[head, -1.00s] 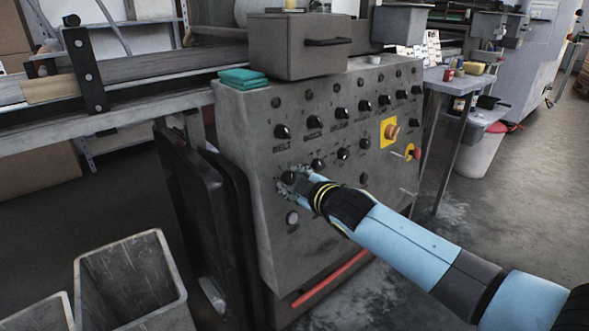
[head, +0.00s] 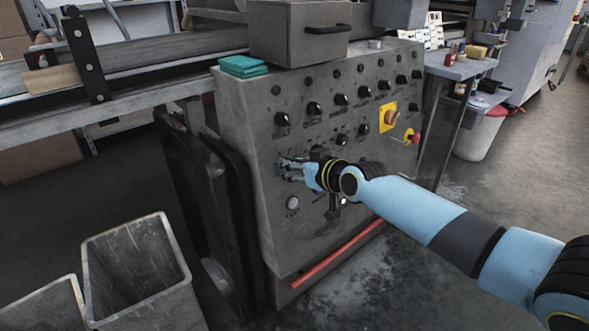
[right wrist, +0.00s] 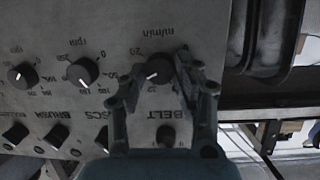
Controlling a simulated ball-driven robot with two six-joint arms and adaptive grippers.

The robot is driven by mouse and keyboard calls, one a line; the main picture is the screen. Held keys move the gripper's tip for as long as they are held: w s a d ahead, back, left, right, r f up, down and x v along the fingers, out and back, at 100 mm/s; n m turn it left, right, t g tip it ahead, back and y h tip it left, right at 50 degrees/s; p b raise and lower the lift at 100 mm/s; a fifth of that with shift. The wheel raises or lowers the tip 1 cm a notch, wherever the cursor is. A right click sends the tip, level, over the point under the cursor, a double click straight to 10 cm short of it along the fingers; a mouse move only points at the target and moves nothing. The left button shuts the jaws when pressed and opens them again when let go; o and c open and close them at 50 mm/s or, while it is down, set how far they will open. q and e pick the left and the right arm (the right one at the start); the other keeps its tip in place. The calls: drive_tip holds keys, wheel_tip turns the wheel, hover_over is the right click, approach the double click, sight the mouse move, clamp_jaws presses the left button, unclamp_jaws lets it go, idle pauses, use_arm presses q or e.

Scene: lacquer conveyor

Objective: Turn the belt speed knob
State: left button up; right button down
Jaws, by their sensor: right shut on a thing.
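The belt speed knob (right wrist: 158,70) is a round black knob with a white pointer line, on a grey control panel (head: 258,205). In the right wrist view it sits between my fingertips, with the upside-down word BELT below it and m/min above. My right gripper (right wrist: 161,72) is shut on this knob, one finger at each side. In the head view the right gripper (head: 287,169) reaches the panel's lower left part from the right, and its fingers hide the knob. My left gripper is not in view.
Several other black knobs surround it, including the rpm knob (right wrist: 83,71). A yellow plate with a knob (head: 388,118) and a red-ended lever (head: 411,137) are at the panel's right. A grey bin (head: 139,268) stands at lower left.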

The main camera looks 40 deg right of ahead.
drive_tip(key=shift+s+f+m+y, duration=0.15)
drive_tip(key=shift+m+y, duration=0.15)
drive_tip(key=shift+m, duration=0.3)
drive_tip(key=c, duration=1)
unclamp_jaws()
drive_tip(key=shift+o, duration=0.2)
drive_tip(key=v, duration=1.1)
drive_tip(key=shift+s+r, duration=0.3)
drive_tip(key=shift+r, duration=0.05)
